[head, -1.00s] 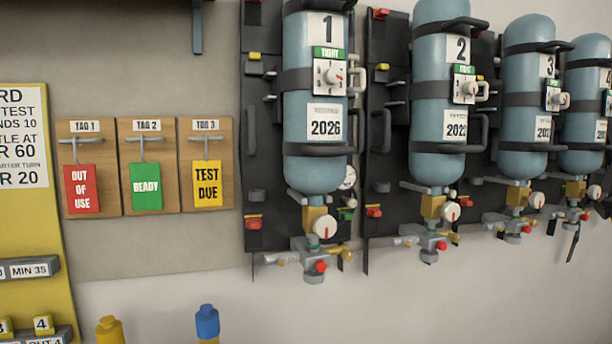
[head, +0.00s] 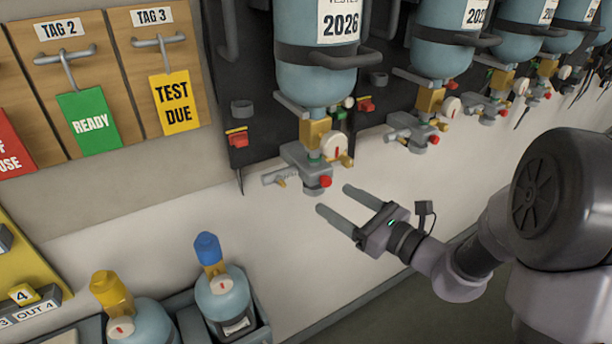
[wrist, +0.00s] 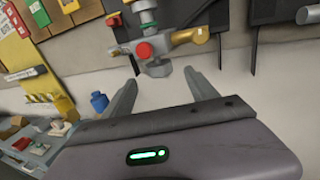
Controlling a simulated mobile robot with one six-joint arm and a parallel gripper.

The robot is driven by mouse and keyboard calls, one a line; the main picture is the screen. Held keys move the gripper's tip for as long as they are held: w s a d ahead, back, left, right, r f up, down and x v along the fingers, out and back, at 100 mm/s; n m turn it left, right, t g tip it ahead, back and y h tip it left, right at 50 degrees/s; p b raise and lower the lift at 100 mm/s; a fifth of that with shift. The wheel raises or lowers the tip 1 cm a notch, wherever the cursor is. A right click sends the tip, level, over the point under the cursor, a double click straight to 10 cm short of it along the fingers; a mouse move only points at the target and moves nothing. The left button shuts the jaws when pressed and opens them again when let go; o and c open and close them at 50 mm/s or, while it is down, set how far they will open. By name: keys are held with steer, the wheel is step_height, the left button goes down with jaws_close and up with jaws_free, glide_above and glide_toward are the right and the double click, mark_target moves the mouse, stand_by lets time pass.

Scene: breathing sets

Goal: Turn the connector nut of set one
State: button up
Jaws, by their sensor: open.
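Set one is the blue cylinder labelled 2026 (head: 312,75), hanging upside down on a dark backboard. Below it are a brass block, a round gauge (head: 333,147) and a grey valve body (head: 305,160) with a red knob (head: 325,181). A grey round fitting, perhaps the connector nut, hangs at the bottom of that body; it shows in the wrist view (wrist: 157,68). My gripper (head: 333,199) is open and empty, just below and right of the valve body, apart from it. In the wrist view my gripper (wrist: 160,80) has its fingertips spread either side of the fitting.
More cylinder sets (head: 455,40) hang along the wall to the right. Tag boards, including READY (head: 88,122) and TEST DUE (head: 175,103), hang at left. Two small cylinders with yellow (head: 110,292) and blue (head: 208,249) caps stand below. The wall under the sets is clear.

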mark_target(314, 187)
steer(key=b+x, duration=0.1)
steer(key=x, duration=1)
steer(key=shift+c, duration=0.4)
steer(key=c, duration=1.3)
steer(key=shift+s, duration=0.1)
